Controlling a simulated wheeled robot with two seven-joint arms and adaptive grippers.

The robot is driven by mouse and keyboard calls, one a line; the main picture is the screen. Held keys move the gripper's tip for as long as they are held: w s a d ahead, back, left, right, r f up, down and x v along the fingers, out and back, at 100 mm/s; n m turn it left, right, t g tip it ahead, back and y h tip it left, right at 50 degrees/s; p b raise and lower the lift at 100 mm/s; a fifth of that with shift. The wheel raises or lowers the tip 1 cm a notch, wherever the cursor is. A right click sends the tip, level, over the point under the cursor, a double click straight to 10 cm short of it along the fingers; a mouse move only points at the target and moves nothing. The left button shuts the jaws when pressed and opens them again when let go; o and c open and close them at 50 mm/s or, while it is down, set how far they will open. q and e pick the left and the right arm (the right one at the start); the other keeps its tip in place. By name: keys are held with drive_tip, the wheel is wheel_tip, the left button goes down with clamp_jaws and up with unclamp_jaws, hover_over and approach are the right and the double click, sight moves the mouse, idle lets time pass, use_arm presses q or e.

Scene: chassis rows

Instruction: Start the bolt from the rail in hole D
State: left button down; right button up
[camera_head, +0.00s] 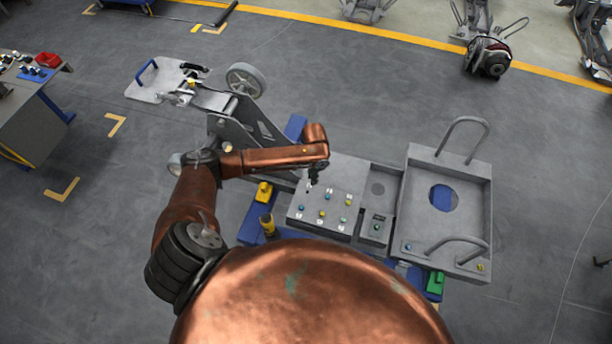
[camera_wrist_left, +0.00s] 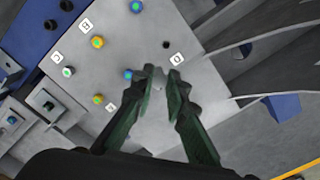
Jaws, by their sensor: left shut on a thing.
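My left gripper (camera_head: 313,178) is low over the back part of a grey panel (camera_head: 300,217). In the left wrist view its two dark green fingers (camera_wrist_left: 163,78) are close together around something small and pale between the tips. It is mostly hidden, so I cannot tell its shape or whether it touches the panel. A dark open hole (camera_wrist_left: 166,45) is just beyond the tips, with a white letter label (camera_wrist_left: 178,58) beside it; I cannot read the letter for sure. A blue-topped bolt (camera_wrist_left: 131,75) sits left of the tips. My right gripper is not in view.
Several other coloured bolts stand in the panel, such as a yellow one (camera_wrist_left: 98,99) and a green one (camera_wrist_left: 68,72). A grey tray with looped handles (camera_head: 465,180) stands to the right. A yellow and black tool (camera_head: 267,224) stands left of the panel.

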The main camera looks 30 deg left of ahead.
use_arm(q)
drive_tip(key=shift+m, duration=0.4)
drive_tip(key=f+b, duration=0.1)
drive_tip(key=f, duration=0.1)
drive_tip(key=s+a+f+b, duration=0.1)
drive_tip(key=f, duration=0.1)
drive_tip(key=f+b, duration=0.1)
drive_tip(key=f, duration=0.1)
drive_tip(key=shift+s+a+f, duration=0.1)
drive_tip(key=shift+s+a, duration=0.1)
drive_tip(key=shift+a, duration=0.2)
use_arm(e)
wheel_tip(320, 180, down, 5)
drive_tip(key=b, duration=0.2)
use_arm(q)
drive_tip(key=n+p, duration=0.3)
drive_tip(key=n, duration=0.1)
drive_tip(key=n+p, duration=0.2)
drive_tip(key=n, duration=0.3)
drive_tip(key=n+p, duration=0.3)
drive_tip(key=n, duration=0.2)
drive_tip(key=shift+d+r+p, duration=0.1)
drive_tip(key=shift+r+p, duration=0.15)
drive_tip(key=shift+p, duration=0.05)
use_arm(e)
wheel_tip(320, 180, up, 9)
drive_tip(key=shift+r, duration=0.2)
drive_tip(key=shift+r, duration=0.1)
